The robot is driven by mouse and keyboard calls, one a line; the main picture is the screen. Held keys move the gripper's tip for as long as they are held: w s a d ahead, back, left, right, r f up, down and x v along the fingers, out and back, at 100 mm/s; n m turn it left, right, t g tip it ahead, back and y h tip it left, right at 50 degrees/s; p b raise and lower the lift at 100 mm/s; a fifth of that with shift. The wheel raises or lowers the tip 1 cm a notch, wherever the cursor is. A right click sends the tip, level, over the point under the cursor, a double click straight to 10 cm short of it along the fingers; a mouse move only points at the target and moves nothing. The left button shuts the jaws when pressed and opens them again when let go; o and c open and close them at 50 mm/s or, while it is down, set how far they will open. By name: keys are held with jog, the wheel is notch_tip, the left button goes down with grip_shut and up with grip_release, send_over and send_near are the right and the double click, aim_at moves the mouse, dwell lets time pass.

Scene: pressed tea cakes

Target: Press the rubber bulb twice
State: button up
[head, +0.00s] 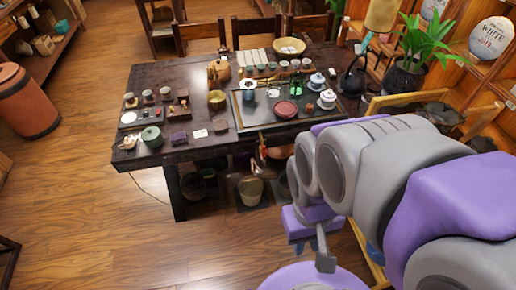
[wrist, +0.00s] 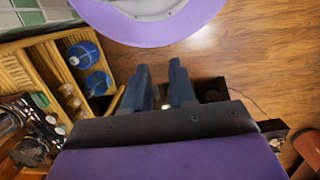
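My gripper (wrist: 158,72) points down, with its two blue-grey fingers apart and nothing between them in the wrist view. In the head view my gripper (head: 313,246) is low in front of the table's near right side, partly hidden by my arm. The dark wooden tea table (head: 195,118) carries a tray, cups, pots and small tea things. I cannot pick out the rubber bulb with certainty among these small items. A small red-orange thing (head: 262,149) shows at the table's near edge, too small to identify.
A black kettle (head: 353,80) and a potted plant (head: 405,79) stand to the right. Chairs (head: 201,34) line the far side. A terracotta bin (head: 24,102) is at the left. A pale bucket (head: 250,190) stands under the table.

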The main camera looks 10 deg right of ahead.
grip_shut()
dwell(0.8)
